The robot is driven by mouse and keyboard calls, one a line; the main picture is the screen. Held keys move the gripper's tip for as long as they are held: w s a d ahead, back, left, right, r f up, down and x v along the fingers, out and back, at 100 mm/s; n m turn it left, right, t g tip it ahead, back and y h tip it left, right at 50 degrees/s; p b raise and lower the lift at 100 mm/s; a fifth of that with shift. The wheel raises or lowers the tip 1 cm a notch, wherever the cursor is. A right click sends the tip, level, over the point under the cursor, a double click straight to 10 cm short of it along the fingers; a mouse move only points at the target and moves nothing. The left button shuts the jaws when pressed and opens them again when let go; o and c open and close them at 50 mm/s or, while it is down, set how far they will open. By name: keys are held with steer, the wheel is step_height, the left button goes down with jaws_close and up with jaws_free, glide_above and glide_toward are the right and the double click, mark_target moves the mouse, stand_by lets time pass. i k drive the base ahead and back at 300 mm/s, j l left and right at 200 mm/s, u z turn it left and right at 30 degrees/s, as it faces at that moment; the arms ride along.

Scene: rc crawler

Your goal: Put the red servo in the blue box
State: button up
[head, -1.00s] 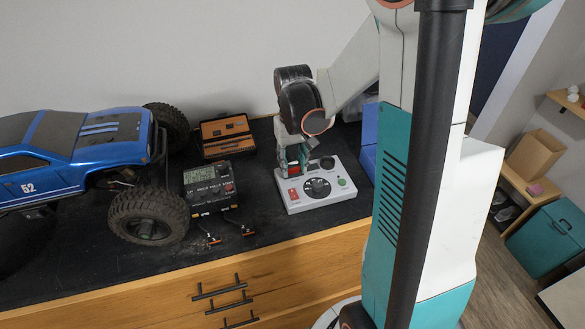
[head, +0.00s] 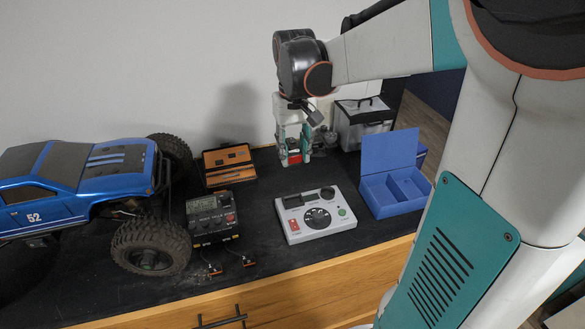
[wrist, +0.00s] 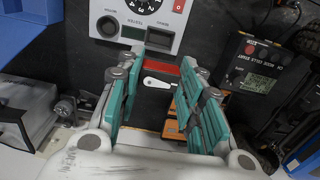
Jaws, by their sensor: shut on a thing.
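The red servo (head: 293,158) is at the fingertips of my gripper (head: 294,152) in the head view, mostly hidden by the teal fingers. My gripper appears above the table behind the grey servo tester. In the wrist view, my gripper (wrist: 157,80) has its two teal fingers either side of the servo (wrist: 163,68), which shows a red edge and a white horn. The blue box (head: 408,210) stands open at the right of the table, lid raised at the back, with two compartments. Its edge also shows at the upper left of the wrist view (wrist: 18,32).
A blue crawler (head: 80,170), a black meter (head: 212,215) and an orange tool case (head: 228,168) are at left. A grey lidded container (head: 363,118) stands behind the box.

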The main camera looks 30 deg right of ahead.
mark_target(381, 200)
steer(key=k+l, duration=0.15)
steer(key=l, duration=0.25)
steer(key=k+l, duration=0.15)
steer(key=l, duration=0.3)
steer(key=k+l, duration=0.1)
steer(key=l, duration=0.3)
